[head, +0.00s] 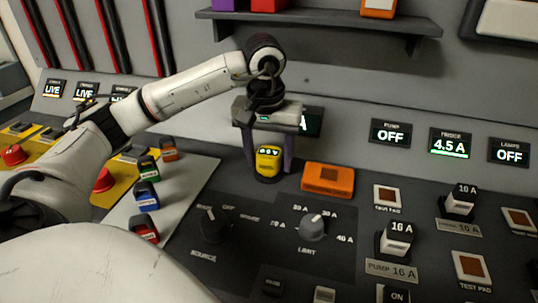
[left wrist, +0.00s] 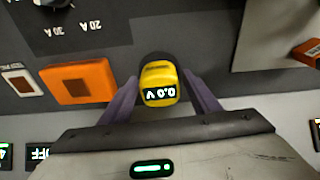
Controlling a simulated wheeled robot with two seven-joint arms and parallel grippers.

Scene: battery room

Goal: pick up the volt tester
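The yellow volt tester (head: 269,157) stands on the dark panel, its lower end in or against a dark round base. Its display reads 0.0 V in the left wrist view (left wrist: 158,84). My left gripper (head: 270,169) is over it, pointing down, with its two purple fingers on either side of the tester. In the left wrist view the gripper (left wrist: 160,82) is open, with a gap between each finger and the tester. My right gripper is not in view.
An orange box (head: 328,179) sits close to the right of the tester. The limit knob (head: 313,226) and source knob (head: 212,224) are nearer. A pale plate (head: 190,190) with colored padlock-like pieces lies left. A shelf (head: 320,19) hangs above.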

